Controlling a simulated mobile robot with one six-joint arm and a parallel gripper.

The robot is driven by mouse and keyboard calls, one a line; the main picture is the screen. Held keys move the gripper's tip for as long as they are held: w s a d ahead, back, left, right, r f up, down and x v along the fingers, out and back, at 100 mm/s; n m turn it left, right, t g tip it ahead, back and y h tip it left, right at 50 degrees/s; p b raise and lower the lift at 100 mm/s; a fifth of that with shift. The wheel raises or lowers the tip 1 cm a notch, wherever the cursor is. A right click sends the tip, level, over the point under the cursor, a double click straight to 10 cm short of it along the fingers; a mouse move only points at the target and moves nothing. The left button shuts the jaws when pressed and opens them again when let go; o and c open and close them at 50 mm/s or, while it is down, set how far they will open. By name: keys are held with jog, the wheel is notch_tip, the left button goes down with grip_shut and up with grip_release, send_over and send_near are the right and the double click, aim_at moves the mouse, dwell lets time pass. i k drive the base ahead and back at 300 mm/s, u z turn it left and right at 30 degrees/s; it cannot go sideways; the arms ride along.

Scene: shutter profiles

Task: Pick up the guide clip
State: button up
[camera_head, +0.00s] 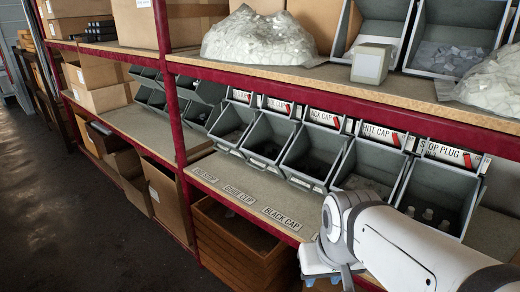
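Guide clips cannot be made out singly. The second grey bin from the left in the near row, the guide clip bin (277,127), has a partly hidden label above it that appears to end in "CLIP". Dark contents lie low in this bin, too small and shaded to tell apart. A "GUIDE CLIP" label (239,195) also lies on the shelf in front of the bins. My white arm reaches in from the lower right. A pale blue-white part at its end, which seems to be my gripper (318,262), is low in front of the shelf, and its fingers are not clear.
Bins beside it are labelled black cap (322,142), white cap (376,160) and stop plug (446,181). A red shelf post (170,90) stands left of them. Clear bags (262,38) lie on the upper shelf (300,75). Brown crates (235,245) stand below.

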aim_at(262, 151)
jog(key=z, duration=0.1)
jog(key=k, duration=0.45)
jog(key=u, duration=1.75)
jog(key=i, duration=3.05)
jog(key=z, duration=3.5)
